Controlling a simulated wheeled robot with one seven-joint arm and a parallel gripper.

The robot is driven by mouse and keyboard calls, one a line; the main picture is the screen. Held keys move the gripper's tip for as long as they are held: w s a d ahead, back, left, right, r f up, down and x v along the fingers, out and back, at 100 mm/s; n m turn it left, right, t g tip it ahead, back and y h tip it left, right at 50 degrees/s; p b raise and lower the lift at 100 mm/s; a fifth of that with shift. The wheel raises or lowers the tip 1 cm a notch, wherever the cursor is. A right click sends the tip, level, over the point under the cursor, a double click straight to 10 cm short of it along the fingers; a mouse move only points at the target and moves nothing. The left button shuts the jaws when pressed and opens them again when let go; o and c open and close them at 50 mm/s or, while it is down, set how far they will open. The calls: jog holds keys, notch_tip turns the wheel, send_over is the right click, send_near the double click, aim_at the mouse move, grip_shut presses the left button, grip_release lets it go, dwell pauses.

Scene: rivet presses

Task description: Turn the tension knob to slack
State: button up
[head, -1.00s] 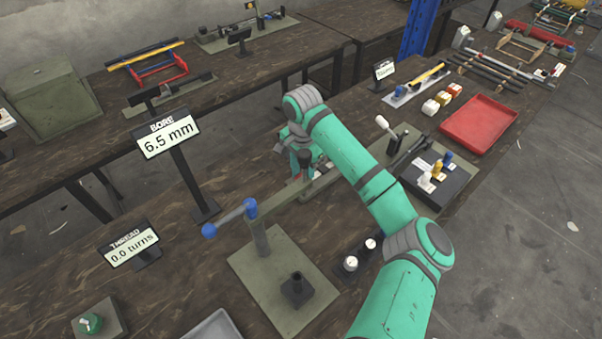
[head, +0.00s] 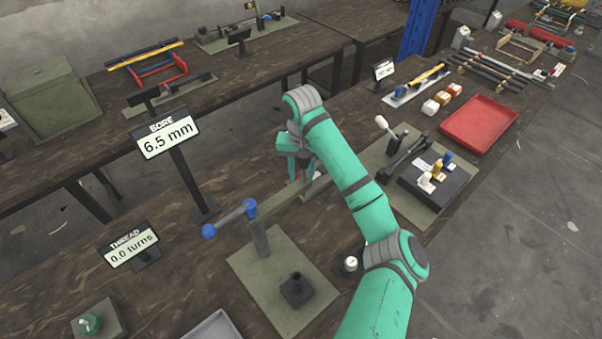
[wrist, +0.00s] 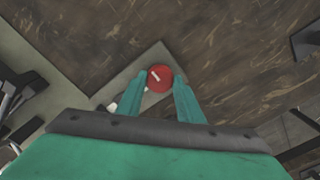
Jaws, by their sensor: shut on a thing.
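The tension knob, a round red knob with a white pointer mark (wrist: 160,77), shows in the wrist view on a small grey-green base plate (wrist: 152,60). The pointer slants from upper left to lower right. My gripper (wrist: 161,86) has one teal finger on each side of the knob and is shut on it. In the head view my gripper (head: 301,168) points down at the bench behind the grey press arm. My fingers and the press arm hide most of the knob there, and any scale labels around it cannot be read.
The press with a blue-ended handle (head: 232,217) stands close in front of my gripper. A dark block with coloured pegs (head: 437,180) and a red tray (head: 479,124) lie right. Displays read 6.5 mm (head: 166,137) and 0.0 turns (head: 132,246).

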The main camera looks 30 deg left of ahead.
jog(key=shift+w, duration=0.1)
dwell(0.5)
jog(key=o, duration=1.1)
jog(key=shift+c, duration=0.2)
jog(key=shift+r, duration=0.1)
notch_tip(320, 180, up, 11)
